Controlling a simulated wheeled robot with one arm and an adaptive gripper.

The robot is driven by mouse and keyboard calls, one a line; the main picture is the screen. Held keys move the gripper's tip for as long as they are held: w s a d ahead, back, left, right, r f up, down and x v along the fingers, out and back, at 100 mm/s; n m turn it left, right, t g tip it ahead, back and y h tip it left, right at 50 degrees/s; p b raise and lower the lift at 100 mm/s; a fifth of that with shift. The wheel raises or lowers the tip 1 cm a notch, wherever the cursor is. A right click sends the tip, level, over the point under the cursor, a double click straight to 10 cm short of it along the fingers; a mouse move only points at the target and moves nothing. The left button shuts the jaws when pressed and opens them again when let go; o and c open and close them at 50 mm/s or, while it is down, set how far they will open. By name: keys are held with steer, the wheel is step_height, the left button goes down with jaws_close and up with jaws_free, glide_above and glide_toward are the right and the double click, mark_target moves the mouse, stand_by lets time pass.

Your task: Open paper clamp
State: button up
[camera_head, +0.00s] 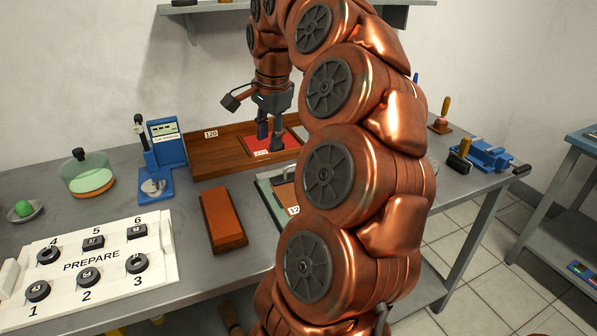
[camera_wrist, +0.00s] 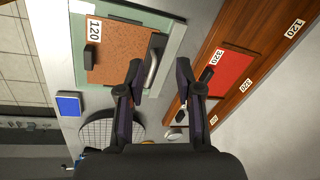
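A pale green-framed tray labelled 120 (camera_wrist: 181,22) holds a brown sheet (camera_wrist: 122,55) in the wrist view. A curved metal handle (camera_wrist: 152,68), apparently the paper clamp's, stands at the sheet's edge on the side toward the wooden board. In the head view my arm hides most of this tray (camera_head: 267,192). My gripper (camera_wrist: 159,72) is open and empty. Its fingertips appear on either side of the handle in the wrist view; contact and height cannot be told. In the head view my gripper (camera_head: 270,141) is over the red sheet area of the wooden board.
A wooden board (camera_head: 213,160) with a red sheet (camera_wrist: 229,76) lies behind the tray. A blue device (camera_head: 167,143), an orange-brown block (camera_head: 223,220) and a white numbered panel (camera_head: 150,270) stand left. A blue tool (camera_head: 490,153) is at right.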

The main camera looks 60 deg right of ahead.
steer(key=s+d+f+m+b, duration=0.1)
steer(key=s+d+f+m, duration=0.1)
steer(key=s+d+m, duration=0.35)
steer(key=shift+n, duration=0.75)
steer(key=shift+w+d+f, duration=0.4)
steer(key=shift+w+f, duration=0.15)
steer(key=shift+f, duration=0.7)
steer(key=shift+w+d+f, duration=0.4)
steer(key=shift+w+f, duration=0.1)
steer(key=shift+f, duration=0.7)
steer(key=shift+w+d+f, duration=0.4)
steer(key=shift+w+f, duration=0.15)
steer(key=shift+f, duration=0.7)
jaws_close()
